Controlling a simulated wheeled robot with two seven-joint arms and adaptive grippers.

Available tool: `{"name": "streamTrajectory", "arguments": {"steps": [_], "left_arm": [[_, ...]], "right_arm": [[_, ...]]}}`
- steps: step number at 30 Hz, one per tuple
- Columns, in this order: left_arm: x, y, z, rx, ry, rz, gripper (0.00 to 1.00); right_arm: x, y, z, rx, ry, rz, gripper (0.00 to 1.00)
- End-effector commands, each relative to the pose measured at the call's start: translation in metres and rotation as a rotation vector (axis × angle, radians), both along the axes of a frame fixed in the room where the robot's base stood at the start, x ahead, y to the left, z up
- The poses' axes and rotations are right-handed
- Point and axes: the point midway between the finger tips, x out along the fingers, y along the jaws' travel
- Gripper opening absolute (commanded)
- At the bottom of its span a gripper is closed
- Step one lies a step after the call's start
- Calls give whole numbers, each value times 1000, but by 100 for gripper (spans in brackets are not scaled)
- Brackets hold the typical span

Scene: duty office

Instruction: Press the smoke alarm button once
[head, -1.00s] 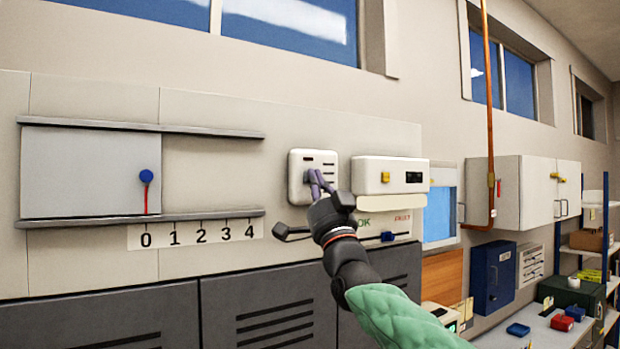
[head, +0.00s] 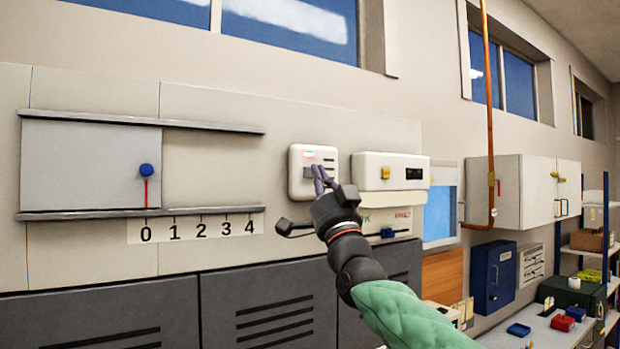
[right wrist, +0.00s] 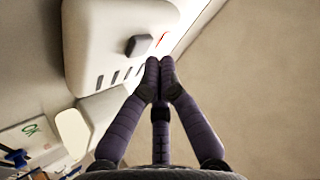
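The smoke alarm (head: 297,185) is a white square box with rounded corners on the wall panel. Its dark button (right wrist: 139,45) shows in the right wrist view, with dark slots beside it. A small red light (head: 308,154) glows near the top of the alarm. My right gripper (head: 319,178) is in front of the alarm, its dark fingers over part of the face. In the right wrist view the fingertips (right wrist: 158,68) are together with nothing between them, beside the button and apart from it. My left gripper is not in view.
A white box (head: 400,165) with a yellow knob and dark display sits just right of the alarm. Below it is a blue slider (head: 387,233). At left is a sliding panel (head: 85,170) with a blue knob above a 0–4 scale. Grey vented cabinets (head: 270,310) stand below.

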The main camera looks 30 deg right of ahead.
Motion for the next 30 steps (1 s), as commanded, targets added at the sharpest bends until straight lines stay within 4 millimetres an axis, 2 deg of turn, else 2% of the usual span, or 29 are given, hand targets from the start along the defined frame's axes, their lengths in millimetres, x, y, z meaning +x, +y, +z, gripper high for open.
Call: {"name": "streamTrajectory", "arguments": {"steps": [13,30], "left_arm": [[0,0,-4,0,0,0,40],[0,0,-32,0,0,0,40]], "right_arm": [[-5,0,0,0,-1,-1,0],[-50,-4,-1,0,-1,0,0]]}}
